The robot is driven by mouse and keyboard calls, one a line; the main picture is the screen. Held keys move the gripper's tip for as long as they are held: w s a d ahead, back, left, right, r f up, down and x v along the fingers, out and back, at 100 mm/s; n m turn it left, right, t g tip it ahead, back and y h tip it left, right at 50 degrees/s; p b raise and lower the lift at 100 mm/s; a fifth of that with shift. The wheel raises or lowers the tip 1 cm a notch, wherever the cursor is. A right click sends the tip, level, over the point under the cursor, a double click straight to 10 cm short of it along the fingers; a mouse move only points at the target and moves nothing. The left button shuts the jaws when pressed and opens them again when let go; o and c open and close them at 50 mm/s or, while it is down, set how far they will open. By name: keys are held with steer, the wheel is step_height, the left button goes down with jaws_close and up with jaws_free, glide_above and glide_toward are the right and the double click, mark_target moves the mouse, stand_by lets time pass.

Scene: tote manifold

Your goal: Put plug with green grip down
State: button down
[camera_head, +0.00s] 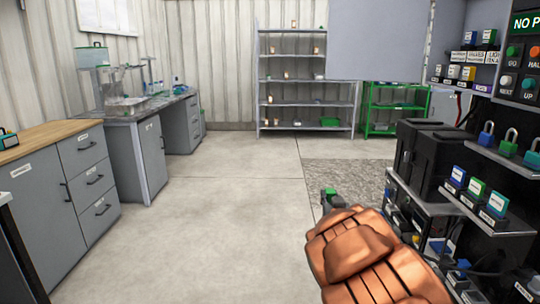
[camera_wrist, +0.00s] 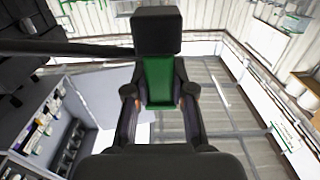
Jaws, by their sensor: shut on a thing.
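The plug with green grip (camera_wrist: 158,82) is between the two fingers of my gripper (camera_wrist: 160,91) in the wrist view. Its green part sits between the fingertips, with a black block above it. My gripper (camera_head: 331,201) also shows in the head view, at the end of my orange arm, with a bit of the green grip (camera_head: 329,192) at its tip. It is held in the air over the open floor. Most of the plug is hidden in the head view.
A dark rack with padlocks (camera_head: 486,137) and small labelled blocks stands close on the right. A wood-topped cabinet (camera_head: 75,135) and a grey bench are on the left. Grey shelves (camera_head: 303,75) and a green rack (camera_head: 394,105) stand at the back. The middle floor is clear.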

step_height(320, 180, up, 17)
steer(key=p, duration=1.5)
steer(key=shift+p, duration=0.35)
